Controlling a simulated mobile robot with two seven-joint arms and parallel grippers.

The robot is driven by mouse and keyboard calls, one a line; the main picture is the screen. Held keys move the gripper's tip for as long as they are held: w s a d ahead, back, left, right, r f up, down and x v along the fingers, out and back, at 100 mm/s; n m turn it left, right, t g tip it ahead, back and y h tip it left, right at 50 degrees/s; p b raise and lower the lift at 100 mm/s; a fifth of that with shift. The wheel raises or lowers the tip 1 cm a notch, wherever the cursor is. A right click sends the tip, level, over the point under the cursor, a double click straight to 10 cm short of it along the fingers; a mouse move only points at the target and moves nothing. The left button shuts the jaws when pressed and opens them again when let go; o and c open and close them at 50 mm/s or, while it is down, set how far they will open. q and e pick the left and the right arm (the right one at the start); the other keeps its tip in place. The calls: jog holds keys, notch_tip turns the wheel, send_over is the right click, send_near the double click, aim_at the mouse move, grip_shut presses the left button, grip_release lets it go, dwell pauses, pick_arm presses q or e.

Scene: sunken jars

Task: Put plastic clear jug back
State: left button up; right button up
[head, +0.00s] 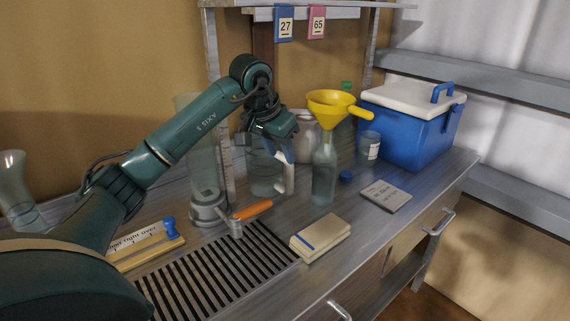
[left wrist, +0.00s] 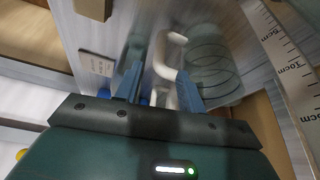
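The clear plastic jug (head: 264,180) stands on the metal worktop, left of a bottle with a yellow funnel. Its white handle (head: 290,178) faces right. My left gripper (head: 288,150) is above and at the handle, fingers pointing down. In the left wrist view, the blue fingers (left wrist: 158,82) are spread, with the white handle (left wrist: 166,52) between them and a gap beside the left finger. The jug's round body (left wrist: 212,66) lies right of the fingers there. Whether a finger touches the handle is unclear. My right gripper is out of view.
A glass bottle (head: 324,182) bears a yellow funnel (head: 330,104), close right of the handle. A tall clear cylinder (head: 200,160) and an orange-handled valve (head: 252,210) stand left. A slatted drain (head: 215,275) lies in front. A blue cooler (head: 400,125) stands right.

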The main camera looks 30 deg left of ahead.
pick_arm(q)
jog(key=shift+v, duration=1.9)
